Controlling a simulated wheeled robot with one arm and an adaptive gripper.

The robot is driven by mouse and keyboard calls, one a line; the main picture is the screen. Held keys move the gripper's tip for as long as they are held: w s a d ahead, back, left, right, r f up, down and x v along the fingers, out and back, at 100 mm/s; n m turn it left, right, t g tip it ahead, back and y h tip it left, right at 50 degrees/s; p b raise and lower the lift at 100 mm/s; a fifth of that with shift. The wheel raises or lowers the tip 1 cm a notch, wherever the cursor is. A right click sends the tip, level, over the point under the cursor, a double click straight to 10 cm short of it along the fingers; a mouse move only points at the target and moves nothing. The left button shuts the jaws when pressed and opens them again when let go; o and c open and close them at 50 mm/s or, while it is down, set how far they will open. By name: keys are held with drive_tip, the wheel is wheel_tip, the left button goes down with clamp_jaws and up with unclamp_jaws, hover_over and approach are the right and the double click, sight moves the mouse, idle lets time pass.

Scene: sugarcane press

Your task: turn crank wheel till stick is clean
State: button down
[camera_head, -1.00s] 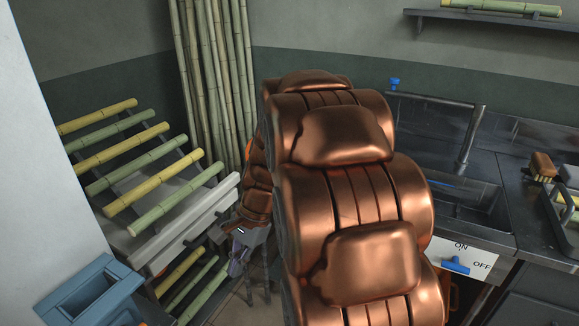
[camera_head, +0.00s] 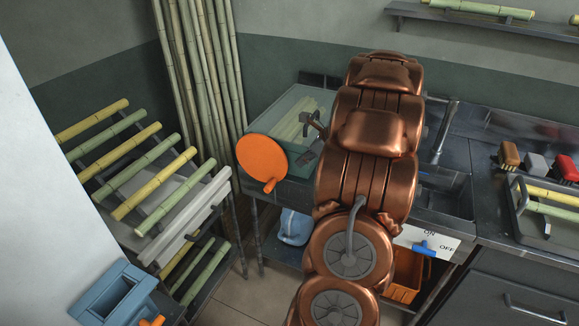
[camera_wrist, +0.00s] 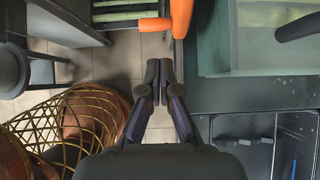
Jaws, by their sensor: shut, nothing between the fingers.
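The crank wheel (camera_head: 262,158) is an orange disc with a short orange handle (camera_head: 270,186) at its lower edge. It stands at the left end of a green-tinted glass press box (camera_head: 283,112). Pale green canes (camera_head: 312,112) lie inside the box; I cannot tell whether any is clean. In the wrist view the handle (camera_wrist: 152,25) and the wheel's edge (camera_wrist: 181,14) lie ahead of my gripper (camera_wrist: 158,64). My gripper is shut and empty, apart from the handle. In the head view my arm covers part of the press.
A rack with yellow and green canes (camera_head: 127,155) stands at left, tall canes (camera_head: 205,80) behind. A blue jug (camera_head: 294,226) sits below the wheel, an orange crate (camera_head: 404,275) beneath the counter. An ON/OFF panel with a blue switch (camera_head: 424,248) is on the counter front.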

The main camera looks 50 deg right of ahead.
sight(274, 182)
drive_tip(key=p+x, duration=0.2)
drive_tip(key=x, duration=1.1)
drive_tip(key=shift+w+a+f, duration=0.1)
drive_tip(key=shift+a+f, duration=0.05)
